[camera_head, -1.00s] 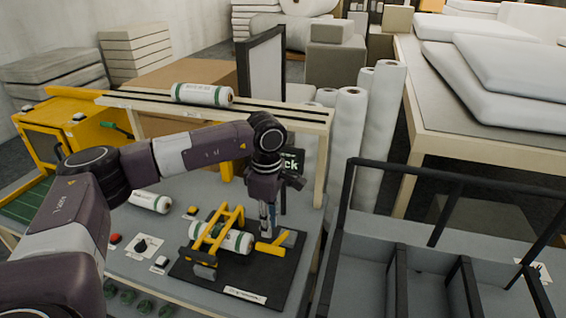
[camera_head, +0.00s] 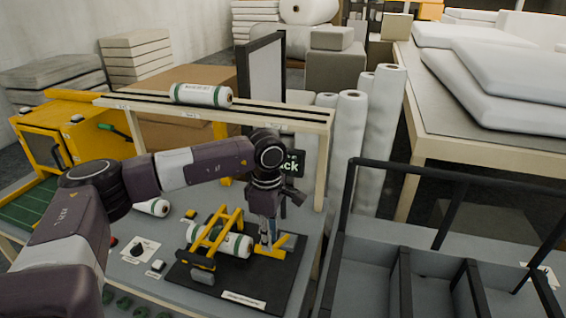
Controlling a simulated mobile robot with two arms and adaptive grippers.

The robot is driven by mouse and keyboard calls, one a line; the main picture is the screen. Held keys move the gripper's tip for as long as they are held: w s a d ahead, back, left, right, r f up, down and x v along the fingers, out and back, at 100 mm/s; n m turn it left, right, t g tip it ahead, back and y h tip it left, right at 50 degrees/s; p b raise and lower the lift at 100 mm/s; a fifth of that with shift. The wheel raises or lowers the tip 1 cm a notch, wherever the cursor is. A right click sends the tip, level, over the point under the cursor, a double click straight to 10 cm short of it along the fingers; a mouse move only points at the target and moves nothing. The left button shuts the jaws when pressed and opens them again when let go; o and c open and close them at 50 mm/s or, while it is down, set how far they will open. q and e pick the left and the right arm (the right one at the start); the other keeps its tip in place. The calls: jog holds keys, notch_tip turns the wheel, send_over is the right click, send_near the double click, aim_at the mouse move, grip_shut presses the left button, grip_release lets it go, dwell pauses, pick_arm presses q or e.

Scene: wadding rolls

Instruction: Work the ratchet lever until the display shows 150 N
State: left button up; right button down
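A wadding roll (camera_head: 234,245) with green bands lies in a yellow clamp frame (camera_head: 212,236) on a black base plate (camera_head: 262,281). A yellow lever piece (camera_head: 274,252) sits at the right end of the roll. My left gripper (camera_head: 268,240) points down right at this lever piece. Its fingertips are small and overlap the lever, so I cannot tell contact or whether they are closed. My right gripper is not in view.
Another roll (camera_head: 201,95) lies on the wooden rail (camera_head: 290,117) above the bench. A third roll (camera_head: 152,207) is partly behind my arm. A dark knob (camera_head: 138,249) sits at the left. A black-framed divided rack (camera_head: 365,270) stands close on the right.

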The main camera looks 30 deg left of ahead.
pick_arm(q)
jog(key=shift+f+b, duration=1.2)
jog(key=shift+f, duration=0.4)
jog(key=s+f+b, duration=0.3)
jog(key=f+b, duration=0.2)
jog(key=f, duration=0.2)
jog(key=shift+d, duration=0.35)
jog(key=shift+s, duration=0.1)
jog(key=shift+w+a+r+p, duration=0.1)
jog(key=shift+w+r+p, duration=0.6)
jog(key=shift+r, duration=1.05)
jog(key=shift+w+a+r+p, duration=0.15)
jog(key=shift+w+r+p, duration=0.15)
jog(key=shift+r+p, duration=1.1)
jog(key=shift+w+a+r+p, duration=0.1)
jog(key=shift+w+r+p, duration=0.45)
jog(key=shift+r, duration=1.5)
jog(key=shift+f, duration=0.15)
